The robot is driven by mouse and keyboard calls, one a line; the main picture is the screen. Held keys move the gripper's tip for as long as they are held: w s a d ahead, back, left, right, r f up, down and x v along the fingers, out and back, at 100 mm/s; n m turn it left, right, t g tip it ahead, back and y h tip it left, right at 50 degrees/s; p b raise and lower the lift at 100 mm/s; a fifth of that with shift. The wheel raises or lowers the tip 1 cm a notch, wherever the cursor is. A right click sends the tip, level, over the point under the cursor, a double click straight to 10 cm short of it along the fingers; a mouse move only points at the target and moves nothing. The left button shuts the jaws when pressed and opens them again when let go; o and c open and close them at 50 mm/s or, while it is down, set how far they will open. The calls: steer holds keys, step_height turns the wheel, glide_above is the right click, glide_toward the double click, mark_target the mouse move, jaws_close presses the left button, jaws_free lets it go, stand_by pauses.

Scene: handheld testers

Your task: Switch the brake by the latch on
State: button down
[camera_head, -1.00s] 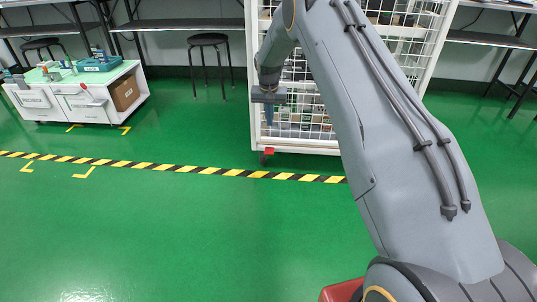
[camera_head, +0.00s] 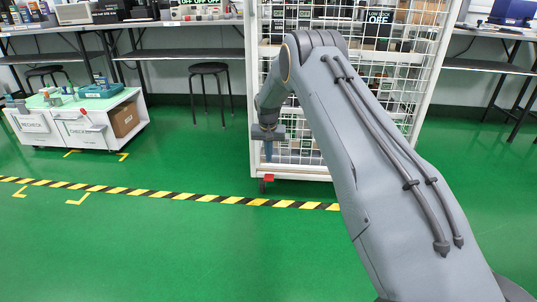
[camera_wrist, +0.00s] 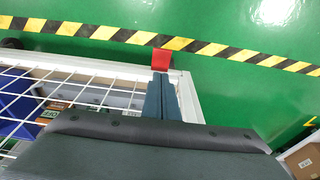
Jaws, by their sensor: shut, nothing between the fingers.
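A red brake pedal (camera_head: 269,178) sticks out at the bottom left corner of the white wire cage cart (camera_head: 253,110), by a dark caster (camera_head: 262,186). My gripper (camera_head: 268,157) points down just above the pedal, at the cart's left front post. Its blue-grey fingers are together with nothing between them. In the wrist view, the fingertips (camera_wrist: 159,76) lie just short of the red pedal (camera_wrist: 161,59) and partly overlap it in the picture. I cannot tell whether they touch. No latch can be made out clearly.
A yellow-black floor stripe (camera_head: 180,196) runs in front of the cart. A white cabinet (camera_head: 75,128) marked RECHECK stands at the left, and a black stool (camera_head: 208,70) stands behind. The green floor in front is open.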

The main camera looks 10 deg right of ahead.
steer(key=b, duration=0.4)
glide_above(269, 178)
steer(key=f, duration=0.8)
steer(key=shift+s+a, duration=0.1)
steer(key=shift+s, duration=0.3)
steer(key=shift+s+f, duration=0.15)
steer(key=shift+f, duration=0.4)
